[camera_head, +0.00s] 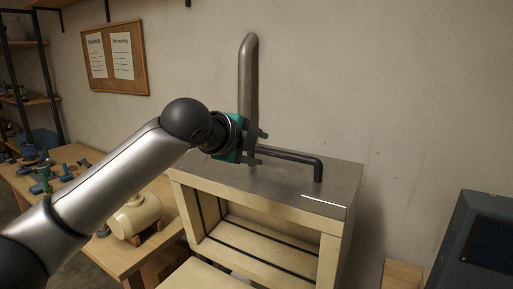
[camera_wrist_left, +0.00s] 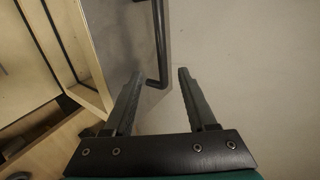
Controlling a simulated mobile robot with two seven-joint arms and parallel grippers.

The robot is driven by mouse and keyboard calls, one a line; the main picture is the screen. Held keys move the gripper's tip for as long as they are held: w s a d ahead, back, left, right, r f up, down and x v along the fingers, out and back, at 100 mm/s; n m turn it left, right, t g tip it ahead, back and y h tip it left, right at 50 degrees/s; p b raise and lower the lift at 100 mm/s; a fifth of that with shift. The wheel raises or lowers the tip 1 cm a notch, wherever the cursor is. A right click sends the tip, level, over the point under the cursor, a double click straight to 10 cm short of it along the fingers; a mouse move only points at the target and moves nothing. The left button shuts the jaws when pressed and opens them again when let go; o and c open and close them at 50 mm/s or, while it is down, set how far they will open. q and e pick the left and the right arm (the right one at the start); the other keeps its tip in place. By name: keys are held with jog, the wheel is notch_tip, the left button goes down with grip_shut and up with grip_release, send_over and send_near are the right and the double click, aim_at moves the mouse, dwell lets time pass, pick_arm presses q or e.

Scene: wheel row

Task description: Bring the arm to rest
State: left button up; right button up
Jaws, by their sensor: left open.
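My left arm (camera_head: 120,175) reaches in from the left in the head view. Its left gripper (camera_head: 262,143) is above the grey top of a cream cabinet, near a dark bent bar (camera_head: 300,158). In the left wrist view the gripper (camera_wrist_left: 159,73) is open, with two dark fingers apart and nothing held. The dark bar (camera_wrist_left: 158,40) shows by the fingertips, its bent end nearer the left finger; I cannot tell whether they touch. My right gripper is not in view.
The cabinet (camera_head: 335,250) has an open front and a grey top (camera_head: 335,190). A thick metal pipe (camera_head: 248,65) stands behind my gripper. A wooden bench (camera_head: 75,155) with a cream tank (camera_head: 135,215) is at left. A dark box (camera_head: 480,240) stands at right.

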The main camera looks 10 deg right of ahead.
pick_arm(q)
jog(key=shift+f, duration=0.1)
